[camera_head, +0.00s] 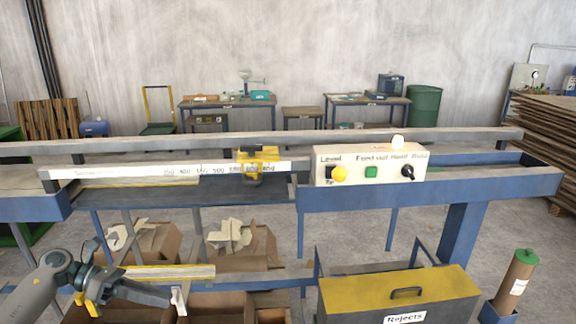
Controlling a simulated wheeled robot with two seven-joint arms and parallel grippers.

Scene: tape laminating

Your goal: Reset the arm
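My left gripper (178,301) is at the lower left, its arm coming in from the left edge. It hangs in front of and below the blue-framed bench, over the cardboard boxes. The fingers are small and seen from the side, so I cannot tell whether they are open or shut. A long yellow-edged strip (170,272) lies just above and behind the gripper; contact between them is unclear. My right gripper is not in view.
A blue-framed bench (430,185) crosses the view, with a ruler rail (130,172), yellow clamp block (257,163) and white control panel (370,165). Cardboard boxes (155,245) stand below. A yellow-topped rejects box (400,290) and green-capped tube (515,283) are at right.

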